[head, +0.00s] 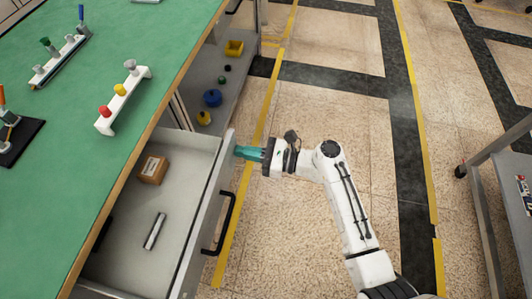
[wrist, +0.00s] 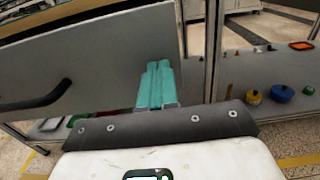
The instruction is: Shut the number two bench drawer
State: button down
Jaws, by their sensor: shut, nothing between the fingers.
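The bench drawer (head: 135,215) stands pulled out from under the green-topped bench (head: 95,130). A small brown box (head: 153,169) and a grey bar-like item (head: 155,231) lie in it. Its grey front panel (head: 207,215) carries a black handle (head: 224,222). In the wrist view the front panel (wrist: 90,60) and the handle (wrist: 38,97) fill the left side. My gripper (head: 240,152), with teal fingers, is shut and empty at the far end of the front panel, beyond the handle. The fingers (wrist: 156,80) overlap the panel in the wrist view; I cannot tell whether they touch. No drawer number is readable.
A lower shelf (head: 222,85) past the drawer holds a yellow bin (head: 234,48), a blue round item (head: 212,97) and small parts. A grey cart (head: 508,190) stands at the right. The tiled floor (head: 330,100) between bench and cart is clear.

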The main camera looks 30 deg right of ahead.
aim_at(170, 145)
jog(key=b+x, duration=0.4)
jog(key=x, duration=1.9)
jog(key=shift+b, duration=0.3)
jog(key=shift+w+a, duration=0.1)
jog(key=shift+w, duration=0.05)
jog(key=shift+w+r, duration=0.1)
jog(key=shift+r, duration=0.15)
jog(key=shift+a, duration=0.1)
